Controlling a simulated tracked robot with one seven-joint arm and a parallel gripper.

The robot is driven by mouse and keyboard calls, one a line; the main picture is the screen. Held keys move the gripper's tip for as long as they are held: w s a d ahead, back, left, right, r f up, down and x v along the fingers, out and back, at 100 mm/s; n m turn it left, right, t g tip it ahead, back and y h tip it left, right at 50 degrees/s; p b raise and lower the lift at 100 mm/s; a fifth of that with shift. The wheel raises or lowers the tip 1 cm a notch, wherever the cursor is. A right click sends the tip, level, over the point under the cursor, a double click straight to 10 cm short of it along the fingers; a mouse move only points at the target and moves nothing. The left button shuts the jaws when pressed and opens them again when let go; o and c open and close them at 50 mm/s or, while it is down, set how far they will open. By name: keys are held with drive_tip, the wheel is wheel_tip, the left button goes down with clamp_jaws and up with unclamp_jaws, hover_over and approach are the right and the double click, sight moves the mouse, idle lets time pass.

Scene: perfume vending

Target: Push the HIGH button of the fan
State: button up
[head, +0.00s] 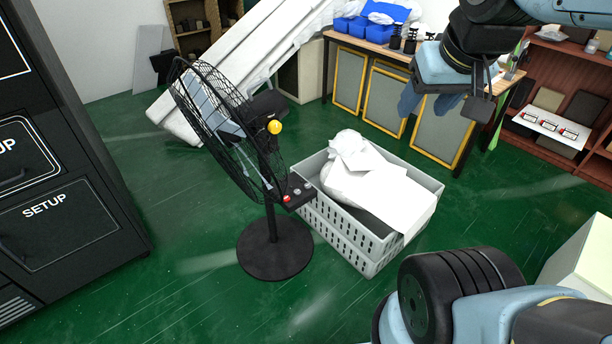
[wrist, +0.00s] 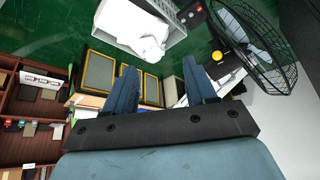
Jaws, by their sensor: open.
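The black standing fan (head: 272,165) stands on the green floor at the left of centre in the head view, its wire cage facing left. A yellow knob (head: 275,127) is behind the cage. A small control box (head: 298,193) on the pole carries a red button (head: 287,199) and grey buttons; their labels are too small to read. The fan also shows upside down at the top right of the wrist view (wrist: 262,50). My gripper (wrist: 162,88) is open and empty, with its two blue fingers apart. In the head view it hangs at the upper right, well away from the fan.
Grey crates (head: 345,238) with a white bag (head: 352,170) stand right beside the fan. A black SETUP cabinet (head: 65,215) is at the left. A table (head: 385,50) and a shelf (head: 585,90) are behind. The floor before the fan is clear.

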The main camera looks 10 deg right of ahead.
clamp_jaws()
idle(0.3)
idle(1.1)
